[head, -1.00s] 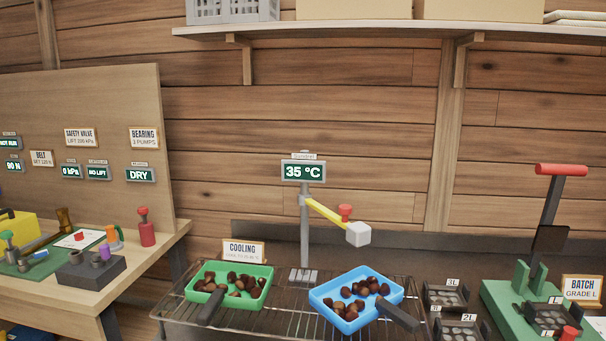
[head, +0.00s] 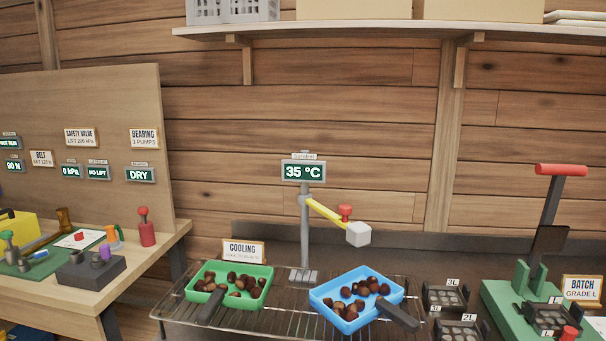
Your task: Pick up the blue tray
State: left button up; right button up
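The blue tray (head: 318,299) sits on the wire cooling rack, right of centre in the head view. It holds several brown chestnuts (head: 351,311). Its dark handle (head: 398,317) points toward the lower right. The tray is turned at an angle on the rack. Neither of my grippers shows in the head view.
A green tray (head: 262,271) with chestnuts stands left of the blue one on the wire rack (head: 285,318). A post with a 35 °C display (head: 303,172) rises behind, its yellow arm (head: 325,211) ending in a white block (head: 358,234) above the blue tray. Dark size trays (head: 446,297) stand close right.

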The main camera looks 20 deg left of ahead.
aim_at(354, 299)
jog(key=i+l+z, duration=0.1)
jog(key=l, duration=0.3)
jog(key=i+l, duration=0.1)
jog(key=l, duration=0.35)
jog(key=i+l+z, duration=0.15)
jog(key=l, duration=0.25)
